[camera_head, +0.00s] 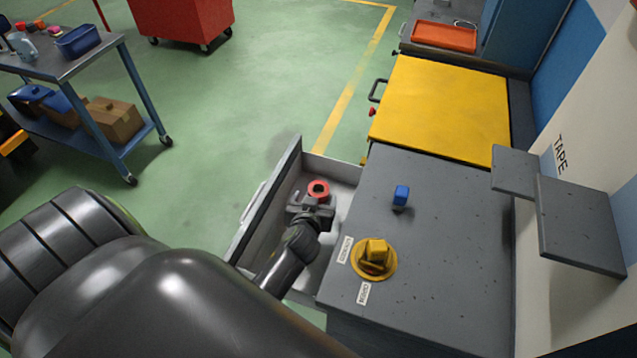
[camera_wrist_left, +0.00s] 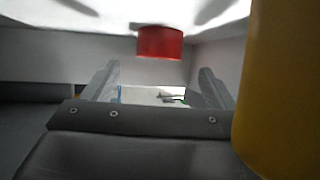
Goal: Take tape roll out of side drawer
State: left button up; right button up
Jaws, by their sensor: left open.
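My left gripper (camera_head: 310,202) is down inside the drawer, open, right at the near side of the roll. In the left wrist view the red roll (camera_wrist_left: 160,42) shows ahead of the two spread grey fingers (camera_wrist_left: 157,85), roughly between them in width. I cannot tell whether the fingers touch it. My right gripper is not in view.
A yellow panel (camera_head: 440,105) lies beyond. Grey shelves (camera_head: 580,230) jut from the right wall. A blue cart (camera_head: 85,80) stands far left. A yellow shape (camera_wrist_left: 280,90) blocks the wrist view's right side.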

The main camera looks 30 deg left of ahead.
aim_at(320, 186)
pick_arm(q)
jog(key=shift+p+x, duration=0.3)
jog(key=shift+x, duration=2.2)
jog(key=shift+r, duration=0.1)
jog(key=shift+c, duration=0.2)
jog(key=c, duration=1)
jog(key=shift+c, duration=0.2)
